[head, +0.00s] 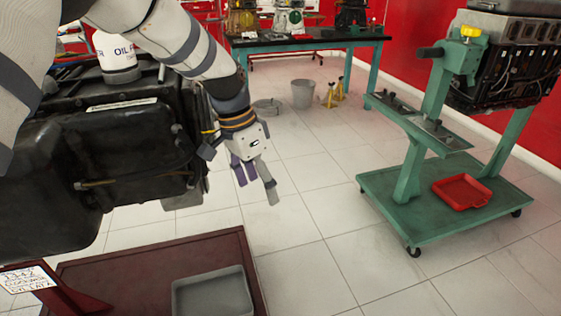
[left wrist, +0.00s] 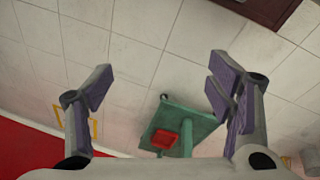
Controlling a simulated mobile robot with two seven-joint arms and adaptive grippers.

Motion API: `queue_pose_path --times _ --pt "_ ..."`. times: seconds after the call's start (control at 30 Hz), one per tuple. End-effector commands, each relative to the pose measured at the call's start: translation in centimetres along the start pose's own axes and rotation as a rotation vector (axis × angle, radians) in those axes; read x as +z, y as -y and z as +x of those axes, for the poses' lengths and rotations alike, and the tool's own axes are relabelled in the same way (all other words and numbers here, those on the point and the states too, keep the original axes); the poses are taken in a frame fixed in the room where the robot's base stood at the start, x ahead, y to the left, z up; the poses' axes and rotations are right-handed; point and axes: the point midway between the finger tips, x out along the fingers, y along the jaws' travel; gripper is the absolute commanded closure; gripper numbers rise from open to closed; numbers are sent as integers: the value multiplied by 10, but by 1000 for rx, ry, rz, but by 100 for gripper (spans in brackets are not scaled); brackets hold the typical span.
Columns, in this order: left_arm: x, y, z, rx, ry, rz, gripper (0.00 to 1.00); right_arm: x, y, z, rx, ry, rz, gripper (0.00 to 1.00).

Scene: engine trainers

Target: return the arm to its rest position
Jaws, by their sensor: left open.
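My left arm reaches in from the upper left of the head view, passing above a black engine (head: 110,140). My left gripper (head: 256,182) hangs beyond the engine's right side, over the tiled floor. In the left wrist view the left gripper (left wrist: 158,100) shows its two purple-padded fingers wide apart, with nothing between them. My right gripper is not seen in either view.
A dark red stand (head: 225,255) bearing a grey tray (head: 212,297) is below the engine. A white oil filter (head: 117,55) stands on the engine. A green engine stand (head: 400,215) with a red tray (head: 462,190) is at right. Floor between is clear.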

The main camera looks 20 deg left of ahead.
Motion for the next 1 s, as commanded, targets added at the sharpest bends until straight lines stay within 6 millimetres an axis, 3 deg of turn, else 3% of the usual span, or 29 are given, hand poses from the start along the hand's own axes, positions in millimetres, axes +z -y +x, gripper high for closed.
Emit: queue_pose_path --times 0.07,0.13,0.17,0.23,0.3,0.37,0.4,0.5,0.6,0.7,0.8,1.0 --pt "1 0 2 0 1 -1 25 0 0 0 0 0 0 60" --pt "9 -2 18 2 16 -22 25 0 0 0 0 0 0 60" --pt "16 -4 32 1 26 -41 25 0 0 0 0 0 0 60" --pt "44 -13 78 -5 63 -107 25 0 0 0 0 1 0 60" --pt "87 -29 132 -18 105 -197 25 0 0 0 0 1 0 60" --pt "131 -48 170 -33 140 -273 25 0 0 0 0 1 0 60" --pt "161 -61 191 -45 160 -324 25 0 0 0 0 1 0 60" --pt "241 -101 224 -76 210 -443 25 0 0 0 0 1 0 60" --pt "307 -138 230 -106 245 -541 25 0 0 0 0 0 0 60" --pt "348 -163 223 -128 263 -608 25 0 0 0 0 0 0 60" --pt "365 -174 217 -139 266 -640 25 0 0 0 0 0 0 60" --pt "367 -175 216 -143 263 -648 25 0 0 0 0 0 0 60"
